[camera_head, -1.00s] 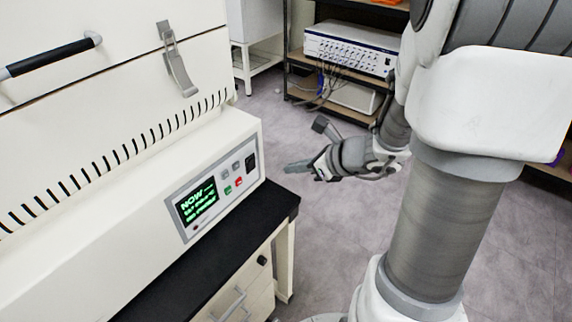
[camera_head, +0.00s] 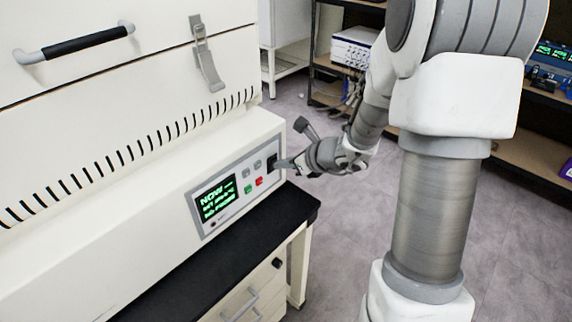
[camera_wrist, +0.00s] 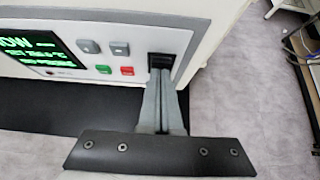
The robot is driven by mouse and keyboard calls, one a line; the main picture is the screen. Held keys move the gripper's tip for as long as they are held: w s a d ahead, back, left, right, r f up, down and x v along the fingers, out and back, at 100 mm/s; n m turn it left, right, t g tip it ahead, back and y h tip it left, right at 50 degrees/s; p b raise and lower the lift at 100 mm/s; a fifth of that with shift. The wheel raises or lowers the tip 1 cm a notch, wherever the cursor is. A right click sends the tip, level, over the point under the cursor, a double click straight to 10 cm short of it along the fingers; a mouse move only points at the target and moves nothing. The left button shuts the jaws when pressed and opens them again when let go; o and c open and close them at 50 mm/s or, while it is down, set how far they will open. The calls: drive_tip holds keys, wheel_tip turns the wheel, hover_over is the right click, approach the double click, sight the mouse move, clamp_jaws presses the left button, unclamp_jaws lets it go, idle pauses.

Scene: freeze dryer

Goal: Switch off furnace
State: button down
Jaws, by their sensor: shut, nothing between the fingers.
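The furnace (camera_head: 110,130) is a large cream cabinet on the left in the head view. Its control panel (camera_head: 236,184) has a lit green display (camera_head: 216,198), grey, green and red buttons, and a black switch (camera_head: 272,162) at the right end. In the wrist view the black switch (camera_wrist: 160,62) is at upper middle, right of the red button (camera_wrist: 127,71). My gripper (camera_head: 279,164) is shut and empty, its fingertips at the black switch. In the wrist view the closed fingers (camera_wrist: 160,88) reach the switch's lower part and partly hide it. Contact cannot be told for sure.
The furnace stands on a black-topped bench (camera_head: 225,262) with drawers. A latch (camera_head: 206,55) and a handle (camera_head: 75,45) are on the furnace front. Shelves with a white instrument (camera_head: 352,48) stand behind. Grey floor is open to the right.

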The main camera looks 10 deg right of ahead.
drive_tip(key=shift+w+a+r, duration=0.15)
drive_tip(key=shift+w+a, duration=0.05)
drive_tip(key=shift+w, duration=0.05)
drive_tip(key=shift+r+p, duration=0.55)
drive_tip(key=shift+r, duration=0.25)
drive_tip(key=shift+s+d, duration=0.1)
